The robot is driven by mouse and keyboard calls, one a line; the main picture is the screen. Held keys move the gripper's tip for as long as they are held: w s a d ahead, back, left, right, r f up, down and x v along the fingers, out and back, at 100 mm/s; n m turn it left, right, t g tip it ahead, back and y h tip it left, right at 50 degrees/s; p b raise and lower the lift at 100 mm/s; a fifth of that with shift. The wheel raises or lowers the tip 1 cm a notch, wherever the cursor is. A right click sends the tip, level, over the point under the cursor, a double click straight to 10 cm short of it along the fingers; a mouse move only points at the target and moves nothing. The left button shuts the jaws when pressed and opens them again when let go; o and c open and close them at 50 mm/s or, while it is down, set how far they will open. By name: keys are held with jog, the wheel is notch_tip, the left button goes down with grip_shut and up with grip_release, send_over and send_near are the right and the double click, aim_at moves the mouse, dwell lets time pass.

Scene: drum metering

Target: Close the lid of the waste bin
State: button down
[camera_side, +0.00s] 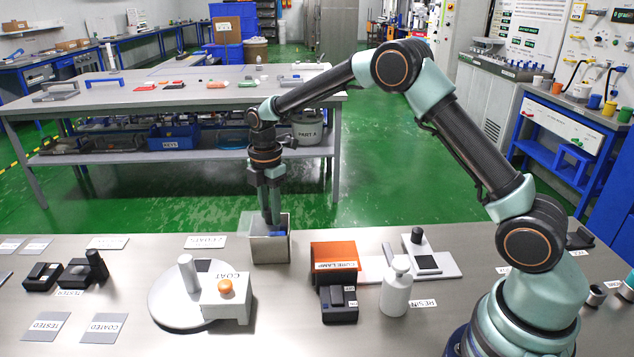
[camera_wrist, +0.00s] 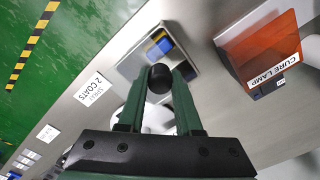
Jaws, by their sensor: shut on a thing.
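The waste bin (camera_side: 271,250) is a grey metal box on the bench, left of the orange lamp. Its top looks open, and something blue shows inside; the wrist view shows the bin (camera_wrist: 183,42) from above with blue and yellow bits in it. My gripper (camera_side: 272,220) points down at the bin's top. In the wrist view, my gripper (camera_wrist: 160,82) is shut on a round black knob (camera_wrist: 160,77) at the bin's near side. The fingers hide part of the lid area, so I cannot tell the lid's exact angle.
The orange cure lamp (camera_side: 334,257) stands close to the bin's right. A white coating turntable (camera_side: 175,304) with a post is at front left, and a white resin bottle (camera_side: 396,290) at front right. Bare bench lies left of the bin, with a flat label card (camera_side: 205,242).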

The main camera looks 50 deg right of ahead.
jog(key=shift+s+d, duration=0.95)
jog(key=shift+d, duration=0.05)
jog(key=c, duration=0.6)
grip_release()
jog(key=shift+d, duration=0.1)
jog(key=shift+r, duration=0.1)
notch_tip(320, 180, up, 12)
